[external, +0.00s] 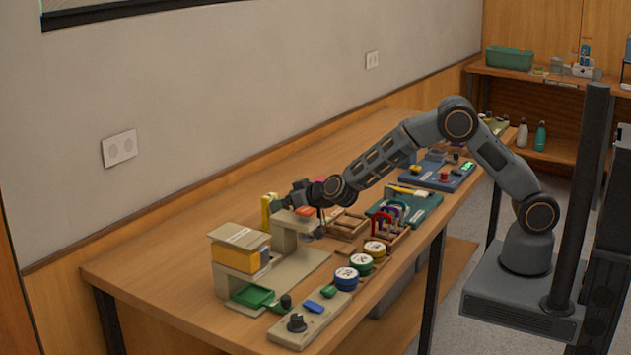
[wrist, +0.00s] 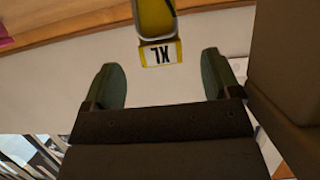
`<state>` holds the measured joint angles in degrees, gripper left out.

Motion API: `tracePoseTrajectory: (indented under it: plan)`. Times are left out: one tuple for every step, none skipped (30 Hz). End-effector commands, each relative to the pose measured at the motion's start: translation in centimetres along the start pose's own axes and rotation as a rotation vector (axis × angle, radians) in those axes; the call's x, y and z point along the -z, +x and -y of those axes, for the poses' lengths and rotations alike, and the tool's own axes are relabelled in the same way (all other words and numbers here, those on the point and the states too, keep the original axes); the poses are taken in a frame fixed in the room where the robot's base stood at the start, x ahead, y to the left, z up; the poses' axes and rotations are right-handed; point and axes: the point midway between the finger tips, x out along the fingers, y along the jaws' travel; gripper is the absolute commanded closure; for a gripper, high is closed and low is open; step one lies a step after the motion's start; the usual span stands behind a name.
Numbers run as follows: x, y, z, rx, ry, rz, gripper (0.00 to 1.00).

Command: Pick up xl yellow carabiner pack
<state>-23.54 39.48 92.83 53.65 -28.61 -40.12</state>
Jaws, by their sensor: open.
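The XL yellow carabiner pack (wrist: 157,22) shows at the top of the wrist view, with a yellow-edged tag reading XL at its near end. The top of the pack is cut off by the frame. My gripper (wrist: 163,72) is open and empty, with one finger on each side of the line to the pack. The tag lies a little beyond the fingertips and does not touch them. In the external view, my gripper (external: 287,203) is above the grey stand, beside a tall yellow item (external: 266,210) that appears to be the pack.
A grey stand with a yellow box (external: 241,259) is at the near left of the wooden table (external: 160,262). The table's left end is bare.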

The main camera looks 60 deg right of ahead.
Motion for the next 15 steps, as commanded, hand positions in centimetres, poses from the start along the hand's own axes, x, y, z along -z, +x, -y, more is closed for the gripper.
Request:
tracePoseTrajectory:
  plan:
    - [0.0,0.3,0.0,0.000,0.000,0.002,0.17]
    - [0.0,0.4,0.0,0.000,0.000,0.002,0.17]
    - [0.0,0.5,0.0,0.000,0.000,0.002,0.17]
    - [0.0,0.6,0.0,0.000,0.000,0.002,0.17]
    - [0.0,0.8,0.0,0.000,0.000,0.002,0.17]
    - [-0.1,1.2,-0.1,-0.001,0.000,0.003,0.17]
    - [-0.1,1.5,-0.1,-0.001,0.000,0.002,0.17]
    - [0.0,1.9,-0.1,-0.001,0.001,0.002,0.17]
    - [0.0,2.6,-0.1,-0.001,0.001,0.003,0.17]
    - [0.0,3.0,0.0,-0.001,0.000,0.002,0.17]
    - [-0.1,3.5,0.0,-0.001,0.000,0.003,0.17]
    - [-0.1,4.1,-0.1,0.000,0.000,0.003,0.17]
    - [0.0,4.4,-0.1,-0.001,0.001,0.003,0.17]
    - [0.0,4.8,-0.1,-0.001,0.002,0.003,0.17]
    - [0.0,5.2,-0.1,-0.001,0.001,0.002,0.17]
